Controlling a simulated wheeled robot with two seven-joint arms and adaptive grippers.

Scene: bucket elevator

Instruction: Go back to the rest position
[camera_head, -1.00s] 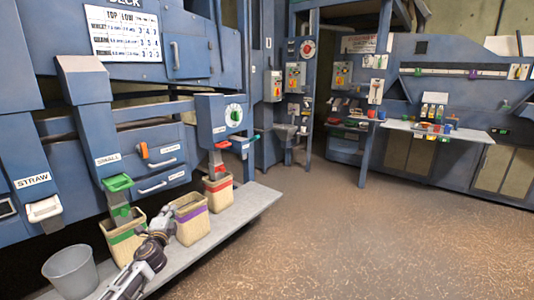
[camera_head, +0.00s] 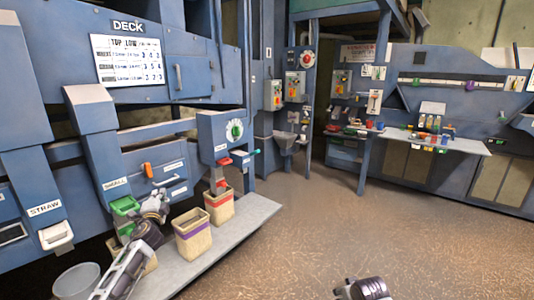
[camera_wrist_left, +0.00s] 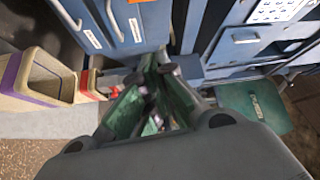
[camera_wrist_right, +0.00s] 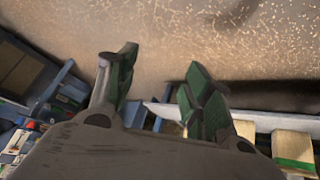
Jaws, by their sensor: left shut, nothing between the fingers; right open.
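My left gripper (camera_head: 155,205) is in front of the green spout under the SMALL chute (camera_head: 115,184). In the left wrist view its green-padded fingers (camera_wrist_left: 155,88) are together with nothing between them. My right arm (camera_head: 363,289) shows only as a piece at the bottom of the head view, over the floor. In the right wrist view my right gripper (camera_wrist_right: 158,85) has its two fingers apart and is empty.
A bin with a purple band (camera_head: 193,232) and one with a red band (camera_head: 219,205) stand on the grey ledge (camera_head: 245,222). A bin behind my left arm is mostly hidden. A grey bucket (camera_head: 77,281) stands at lower left. The brown floor (camera_head: 310,225) is clear.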

